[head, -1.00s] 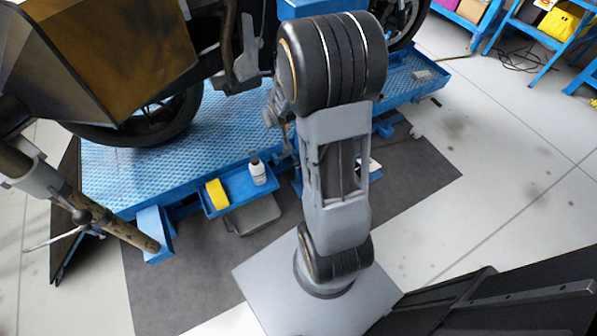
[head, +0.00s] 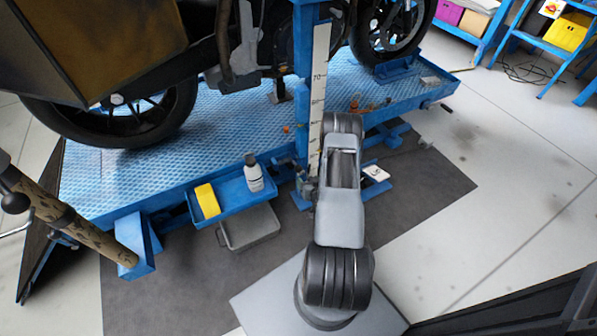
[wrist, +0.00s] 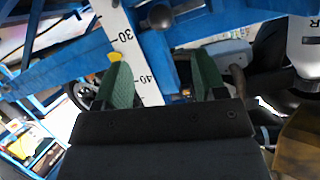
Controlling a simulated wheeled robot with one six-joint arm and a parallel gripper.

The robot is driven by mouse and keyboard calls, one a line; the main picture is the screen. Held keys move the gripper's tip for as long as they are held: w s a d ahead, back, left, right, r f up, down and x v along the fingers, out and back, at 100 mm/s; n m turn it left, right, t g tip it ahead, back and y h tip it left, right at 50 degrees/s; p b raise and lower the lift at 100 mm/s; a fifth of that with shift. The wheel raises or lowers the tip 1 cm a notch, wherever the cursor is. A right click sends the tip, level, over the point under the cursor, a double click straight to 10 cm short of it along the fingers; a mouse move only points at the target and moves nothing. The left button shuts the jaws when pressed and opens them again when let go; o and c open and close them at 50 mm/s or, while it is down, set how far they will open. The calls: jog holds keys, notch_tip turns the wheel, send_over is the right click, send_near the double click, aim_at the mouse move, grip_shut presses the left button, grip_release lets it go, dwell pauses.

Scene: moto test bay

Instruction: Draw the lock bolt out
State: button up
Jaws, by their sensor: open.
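In the wrist view, my gripper (wrist: 162,78) has two green-padded fingers spread apart with nothing between them. A dark round knob (wrist: 160,16) sits on blue metalwork ahead of the fingertips, apart from them. It may be the lock bolt's handle; I cannot tell for sure. A white measuring scale (wrist: 130,52) runs on a blue post behind the left finger, with a small yellow piece at that finger's tip. In the head view the scale (head: 318,95) stands upright on the blue lift; my arm hides my gripper there.
A motorcycle stands on the blue lift platform (head: 120,175). A blue side tray (head: 232,206) holds a yellow block (head: 207,200) and a white bottle (head: 253,173). A brown patterned cylinder (head: 85,225) is at left.

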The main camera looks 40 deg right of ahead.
aim_at(300, 170)
jog(key=b+x, duration=0.3)
jog(key=x, duration=0.9)
jog(key=shift+a, duration=0.1)
